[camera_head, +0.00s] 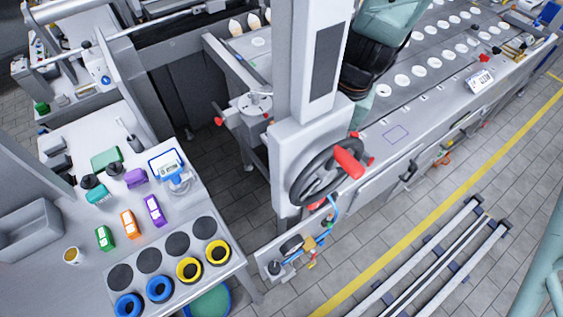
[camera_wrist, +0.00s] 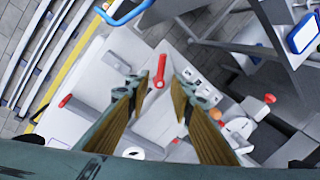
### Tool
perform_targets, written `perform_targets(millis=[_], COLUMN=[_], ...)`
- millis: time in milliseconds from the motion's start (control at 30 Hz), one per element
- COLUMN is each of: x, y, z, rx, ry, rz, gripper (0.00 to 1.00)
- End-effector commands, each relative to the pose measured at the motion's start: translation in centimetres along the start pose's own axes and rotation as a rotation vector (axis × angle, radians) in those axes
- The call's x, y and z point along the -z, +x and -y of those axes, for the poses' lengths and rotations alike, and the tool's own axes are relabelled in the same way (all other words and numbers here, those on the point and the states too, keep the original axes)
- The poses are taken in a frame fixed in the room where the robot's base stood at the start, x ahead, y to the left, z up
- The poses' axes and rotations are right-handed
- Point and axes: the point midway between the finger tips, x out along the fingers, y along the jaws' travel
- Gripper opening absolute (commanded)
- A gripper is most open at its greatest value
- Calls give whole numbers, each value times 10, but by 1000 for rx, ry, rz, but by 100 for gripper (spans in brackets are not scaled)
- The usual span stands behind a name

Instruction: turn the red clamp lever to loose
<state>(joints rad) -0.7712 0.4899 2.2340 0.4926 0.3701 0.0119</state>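A red lever (camera_wrist: 160,71) with a round end stands on a pale grey machine surface in the wrist view. My gripper (camera_wrist: 158,90) is open, with its two fingers on either side of the lever in the picture. No contact between the fingers and the lever shows, and the height gap is hard to judge. In the head view my teal and black arm (camera_head: 369,60) reaches down behind the grey column, and the fingertips are hidden there. I cannot tell which red part in the head view is this lever.
A dark handwheel (camera_head: 296,187) with a red handle (camera_head: 349,162) is on the column's front. Other red knobs show in the wrist view, at left (camera_wrist: 65,101) and right (camera_wrist: 270,98).

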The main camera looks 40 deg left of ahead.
Motion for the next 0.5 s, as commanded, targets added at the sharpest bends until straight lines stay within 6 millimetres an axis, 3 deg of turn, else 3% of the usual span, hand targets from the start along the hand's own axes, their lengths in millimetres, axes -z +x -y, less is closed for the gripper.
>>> perform_targets(millis=[200, 500], x=[-1, -1], y=[23, 34], z=[0, 0], rx=[-1, -1], ry=[-1, -1], rz=[2, 2], gripper=[21, 21])
